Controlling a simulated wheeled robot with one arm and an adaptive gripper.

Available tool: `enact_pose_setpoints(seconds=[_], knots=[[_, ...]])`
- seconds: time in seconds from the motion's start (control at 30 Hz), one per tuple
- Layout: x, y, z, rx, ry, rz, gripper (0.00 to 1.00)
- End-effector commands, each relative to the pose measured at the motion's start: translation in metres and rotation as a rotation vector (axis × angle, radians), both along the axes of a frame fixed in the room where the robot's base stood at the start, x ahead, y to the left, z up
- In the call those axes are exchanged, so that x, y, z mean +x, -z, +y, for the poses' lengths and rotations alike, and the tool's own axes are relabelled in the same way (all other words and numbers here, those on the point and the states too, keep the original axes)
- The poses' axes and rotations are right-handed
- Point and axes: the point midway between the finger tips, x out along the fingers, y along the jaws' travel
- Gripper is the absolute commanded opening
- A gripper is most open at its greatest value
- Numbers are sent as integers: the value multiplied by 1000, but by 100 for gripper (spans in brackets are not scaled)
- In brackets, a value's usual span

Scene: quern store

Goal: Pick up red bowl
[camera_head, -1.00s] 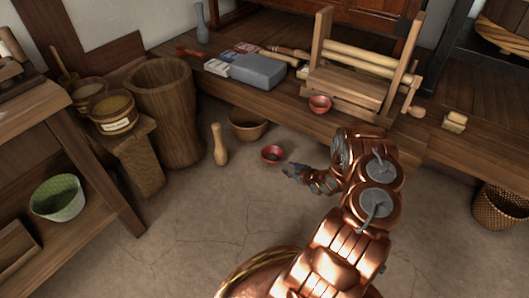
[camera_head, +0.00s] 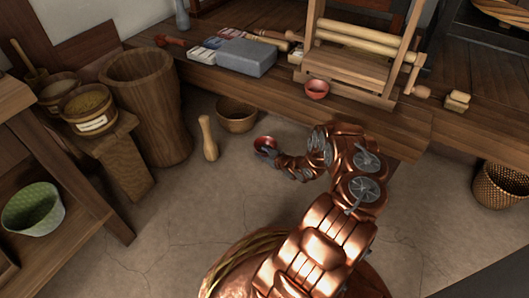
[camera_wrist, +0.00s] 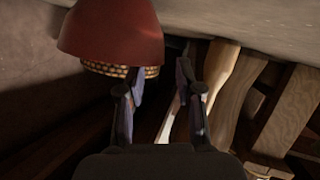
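A small red bowl (camera_head: 265,142) sits on the floor in front of the bench, partly hidden by my gripper in the head view. A second red bowl (camera_head: 317,90) stands on the bench's front edge. My gripper (camera_head: 268,152) is low, right at the near side of the floor bowl. In the wrist view a red bowl (camera_wrist: 110,32) fills the upper left, seen from outside. My gripper (camera_wrist: 160,75) has its two fingers apart, with nothing between them. The left fingertip overlaps the bowl's lower edge in the picture; I cannot tell whether they touch.
A wooden pestle (camera_head: 208,138) and a brown bowl (camera_head: 237,116) stand left of the floor bowl. A tall wooden mortar (camera_head: 150,105) is farther left. The bench (camera_head: 410,130) edge lies behind and right. A wicker basket (camera_head: 502,184) is at far right. Open floor lies in front.

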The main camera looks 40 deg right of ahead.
Motion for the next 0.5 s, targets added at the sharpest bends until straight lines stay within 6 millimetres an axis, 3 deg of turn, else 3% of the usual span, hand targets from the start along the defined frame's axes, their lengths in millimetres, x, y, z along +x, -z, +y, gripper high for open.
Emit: enact_pose_setpoints(seconds=[0.2, 0.5], knots=[[23, 10, 0, 0, -2, -5, 35], [27, 9, 1, 1, -3, -1, 35]])
